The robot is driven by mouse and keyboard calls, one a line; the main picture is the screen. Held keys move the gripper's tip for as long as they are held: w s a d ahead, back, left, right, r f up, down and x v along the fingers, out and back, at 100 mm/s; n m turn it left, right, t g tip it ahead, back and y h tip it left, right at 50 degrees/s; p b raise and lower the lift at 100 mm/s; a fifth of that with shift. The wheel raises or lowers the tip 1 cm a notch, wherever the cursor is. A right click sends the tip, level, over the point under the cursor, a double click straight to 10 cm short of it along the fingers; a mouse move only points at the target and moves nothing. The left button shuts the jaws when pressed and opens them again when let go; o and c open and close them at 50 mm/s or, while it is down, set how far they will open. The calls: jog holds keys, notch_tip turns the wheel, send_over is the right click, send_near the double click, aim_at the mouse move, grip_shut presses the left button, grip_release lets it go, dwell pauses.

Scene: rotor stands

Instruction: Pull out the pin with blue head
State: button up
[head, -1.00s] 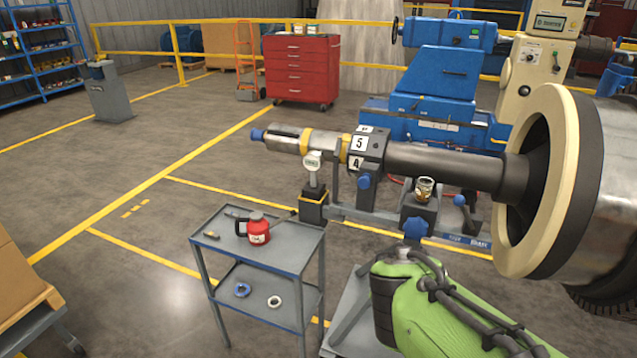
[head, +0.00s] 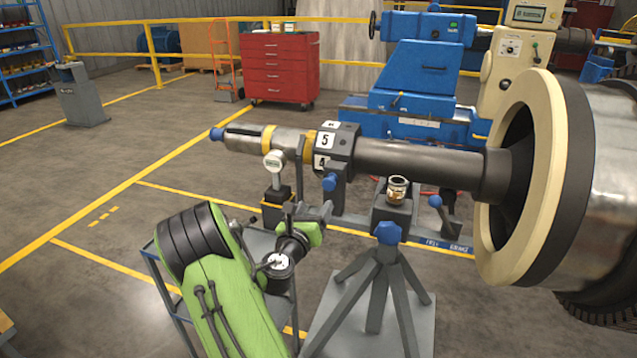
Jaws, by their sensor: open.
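Several blue-headed parts show, and I cannot tell for certain which is the pin. One blue head (head: 330,182) sits under the dark numbered collar (head: 337,146) on the shaft. Another blue head (head: 388,232) is on the front of the grey stand (head: 372,278), and a blue ball head (head: 435,201) stands to its right. The shaft (head: 420,164) lies level and has a blue tip (head: 217,133) at its left end. My gripper (head: 326,211) is small in view, open and apparently empty, below the collar and its blue head. Its fingertips are partly unclear.
A grey cart (head: 157,275) stands behind my arm, mostly covered. A large rotor (head: 530,180) fills the right. A red cabinet (head: 281,68) and open floor lie behind.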

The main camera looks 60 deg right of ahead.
aim_at(328, 185)
jog(key=d, duration=0.4)
jog(key=w+d+p, duration=0.1)
jog(key=d, duration=0.3)
jog(key=w+d, duration=0.1)
jog(key=d, duration=0.3)
jog(key=shift+d+p, duration=0.3)
jog(key=shift+d, duration=0.05)
